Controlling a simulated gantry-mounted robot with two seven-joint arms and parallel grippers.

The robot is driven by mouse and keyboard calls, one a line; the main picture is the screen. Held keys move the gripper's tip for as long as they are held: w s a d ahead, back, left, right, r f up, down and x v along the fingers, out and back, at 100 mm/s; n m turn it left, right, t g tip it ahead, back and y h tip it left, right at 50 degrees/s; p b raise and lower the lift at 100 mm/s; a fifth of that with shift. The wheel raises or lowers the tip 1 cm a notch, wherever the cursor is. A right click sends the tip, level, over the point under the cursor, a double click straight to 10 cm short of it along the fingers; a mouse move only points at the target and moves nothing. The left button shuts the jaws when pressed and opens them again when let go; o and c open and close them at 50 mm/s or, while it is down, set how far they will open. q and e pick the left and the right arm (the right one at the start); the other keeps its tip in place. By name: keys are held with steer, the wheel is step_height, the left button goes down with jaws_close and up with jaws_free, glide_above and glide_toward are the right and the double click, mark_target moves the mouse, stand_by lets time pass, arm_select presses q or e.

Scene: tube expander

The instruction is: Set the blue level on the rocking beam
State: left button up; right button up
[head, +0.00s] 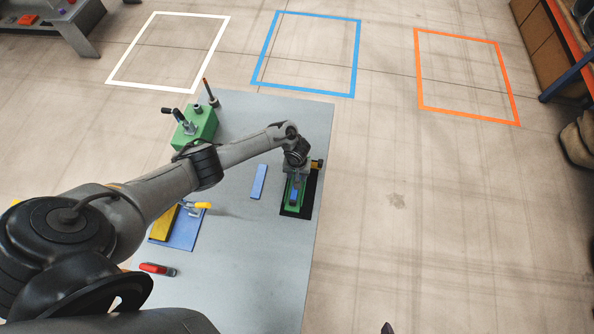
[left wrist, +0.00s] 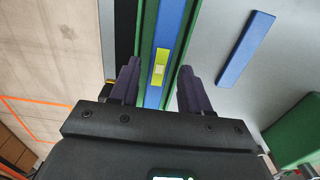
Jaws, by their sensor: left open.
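The blue level (left wrist: 154,93) with a yellow-green vial window lies lengthwise along the green rocking beam (left wrist: 146,32) in the left wrist view. In the head view the beam (head: 303,195) stands on a black base, with the level (head: 294,190) as a dark blue strip on it. My left gripper (left wrist: 160,80) is open, its two purple fingers on either side of the level with gaps to both. In the head view my left gripper (head: 296,176) is over the far end of the beam, partly hiding it. Only a dark tip, possibly of my right gripper (head: 387,328), shows at the bottom edge.
A plain blue bar (head: 259,181) lies on the grey table (head: 265,250) left of the beam. A green box with a clamp (head: 198,127), a blue plate with yellow parts (head: 190,232) and a red-handled tool (head: 157,269) are also there. The near right table area is clear.

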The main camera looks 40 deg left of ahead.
arm_select(q)
steer(key=o, duration=0.6)
steer(key=shift+c, duration=0.2)
steer(key=shift+o, duration=0.3)
steer(key=o, duration=0.3)
steer(key=shift+o, duration=0.4)
